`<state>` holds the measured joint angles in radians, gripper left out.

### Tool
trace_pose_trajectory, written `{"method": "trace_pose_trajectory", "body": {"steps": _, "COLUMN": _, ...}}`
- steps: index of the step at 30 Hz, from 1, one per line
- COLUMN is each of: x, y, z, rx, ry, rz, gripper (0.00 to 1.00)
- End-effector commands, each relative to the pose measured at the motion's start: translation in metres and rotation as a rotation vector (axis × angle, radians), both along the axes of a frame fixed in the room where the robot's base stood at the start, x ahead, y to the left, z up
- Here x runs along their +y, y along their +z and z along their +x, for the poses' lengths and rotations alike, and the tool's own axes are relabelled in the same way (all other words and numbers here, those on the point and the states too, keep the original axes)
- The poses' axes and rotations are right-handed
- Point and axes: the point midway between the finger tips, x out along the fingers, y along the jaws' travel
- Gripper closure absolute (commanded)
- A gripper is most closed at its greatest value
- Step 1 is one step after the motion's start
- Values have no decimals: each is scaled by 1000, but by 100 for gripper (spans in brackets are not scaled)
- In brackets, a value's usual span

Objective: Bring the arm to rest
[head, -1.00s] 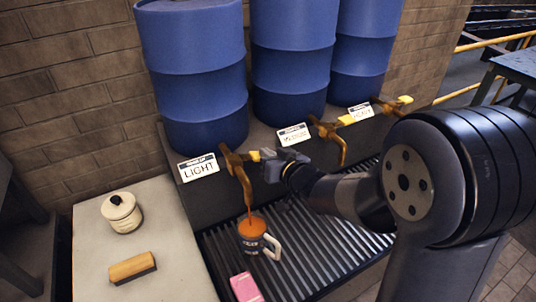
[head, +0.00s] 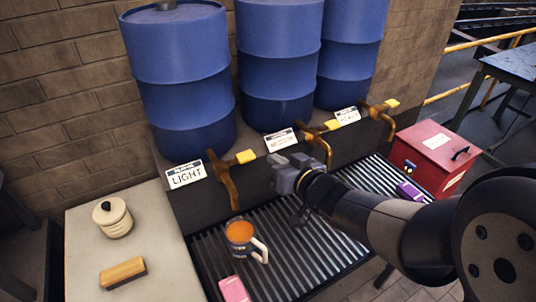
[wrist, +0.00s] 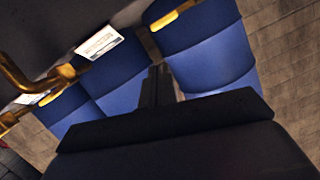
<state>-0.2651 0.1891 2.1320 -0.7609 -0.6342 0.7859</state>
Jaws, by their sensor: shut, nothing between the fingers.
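My gripper (head: 281,166) is shut and empty in the head view. It hangs in front of the barrels, above the slatted grate and right of the left tap, apart from it. In the wrist view my gripper (wrist: 160,85) points toward the blue barrels. My arm reaches in from the right. The left brass tap (head: 224,180) stands by the LIGHT label (head: 186,175), and no stream shows below it. A mug (head: 243,240) with orange-brown liquid in it stands upright on the grate (head: 300,255) below that tap.
Blue barrels (head: 180,75) stand behind the taps. A red box (head: 436,155) and a purple block (head: 409,191) are at the right, partly near my arm. A lidded pot (head: 112,217) and a brush (head: 123,272) are on the left slab. A pink block (head: 233,289) lies at the front.

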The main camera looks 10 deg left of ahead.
Motion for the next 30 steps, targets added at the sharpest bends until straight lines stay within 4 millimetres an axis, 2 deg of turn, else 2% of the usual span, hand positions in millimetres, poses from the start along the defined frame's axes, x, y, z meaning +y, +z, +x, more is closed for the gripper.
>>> {"method": "trace_pose_trajectory", "body": {"steps": 6, "x": -9, "y": 3, "z": -9, "rx": 0, "ry": -1, "rz": 0, "gripper": 100}}
{"method": "trace_pose_trajectory", "body": {"steps": 19, "x": -7, "y": 2, "z": -8, "rx": 1, "ry": 0, "rz": -1, "gripper": 100}}
{"method": "trace_pose_trajectory", "body": {"steps": 23, "x": -1, "y": 0, "z": -1, "rx": 1, "ry": 2, "rz": 1, "gripper": 100}}
{"method": "trace_pose_trajectory", "body": {"steps": 30, "x": 22, "y": -8, "z": 24, "rx": 3, "ry": 1, "rz": -1, "gripper": 100}}
